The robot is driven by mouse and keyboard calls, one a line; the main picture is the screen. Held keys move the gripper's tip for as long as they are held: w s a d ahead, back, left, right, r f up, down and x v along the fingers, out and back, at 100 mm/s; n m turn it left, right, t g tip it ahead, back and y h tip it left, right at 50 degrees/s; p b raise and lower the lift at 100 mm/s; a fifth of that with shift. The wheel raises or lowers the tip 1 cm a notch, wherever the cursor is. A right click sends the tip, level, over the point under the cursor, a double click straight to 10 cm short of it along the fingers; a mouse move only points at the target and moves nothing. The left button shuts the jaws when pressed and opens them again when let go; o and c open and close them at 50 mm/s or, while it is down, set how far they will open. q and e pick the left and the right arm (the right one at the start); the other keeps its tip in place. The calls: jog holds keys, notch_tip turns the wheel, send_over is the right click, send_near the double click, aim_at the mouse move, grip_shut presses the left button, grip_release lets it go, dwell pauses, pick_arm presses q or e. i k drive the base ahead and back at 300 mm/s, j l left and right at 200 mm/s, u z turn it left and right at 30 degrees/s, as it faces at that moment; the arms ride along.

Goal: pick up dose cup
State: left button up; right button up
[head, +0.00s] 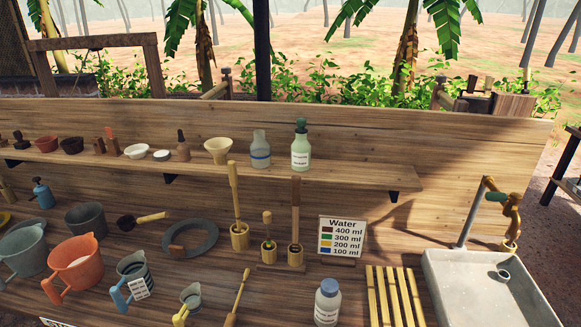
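No item is labelled as a dose cup, so I cannot tell for certain which it is. A small grey cup (191,294) with a yellow handle stands near the front edge of the bench, left of centre. A larger dark grey measuring cup (136,266) with a blue handle and a white label stands to its left. An orange jug (77,262) and a grey-green jug (24,250) stand farther left. A small round grey piece (503,274) shows inside the sink; it may be a cup or a drain part. Neither of my grippers is in view.
A sink (440,272) with a tap is at the right, beside a yellow slatted rack (393,297). A white bottle (327,302) stands at the front. A water sign (341,237) and upright tools stand behind. A shelf (350,176) with bottles and bowls runs above.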

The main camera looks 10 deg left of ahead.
aim_at(191, 298)
jog(key=k+u, duration=0.1)
jog(key=u, duration=0.4)
jog(key=k+u, duration=0.1)
jog(key=u, duration=0.4)
